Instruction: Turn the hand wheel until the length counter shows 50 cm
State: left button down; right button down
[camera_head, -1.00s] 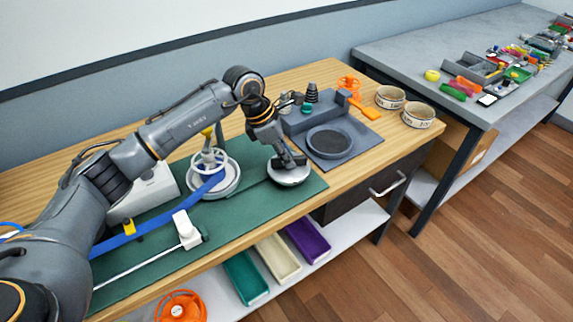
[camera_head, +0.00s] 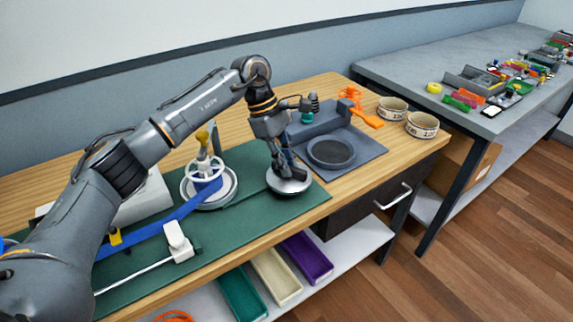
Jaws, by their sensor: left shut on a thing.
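A round silver-grey disc (camera_head: 287,187), which looks like the hand wheel, sits on the green mat. My left gripper (camera_head: 291,173) reaches down onto it and is shut on a part of it; its fingers hide just what they hold. To the left stands a white reel (camera_head: 222,196) with a spoked ring and a yellow-brown knob on top. A blue strap (camera_head: 148,232) runs from the reel to the lower left. A white block (camera_head: 177,242) on a thin rod lies in front of the strap. I can read no length counter. My right gripper is out of view.
A dark tray with a round pad (camera_head: 330,152) lies right of the disc. Beyond it are an orange part (camera_head: 362,112) and two labelled round bowls (camera_head: 422,126). Coloured bins (camera_head: 305,258) stand on the shelf below. A grey table (camera_head: 410,68) holds many small parts.

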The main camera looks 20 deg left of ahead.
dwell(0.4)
pick_arm(q)
jog(key=c, duration=1.3)
grip_release()
jog(key=v, duration=1.2)
jog(key=shift+w+d, duration=0.1)
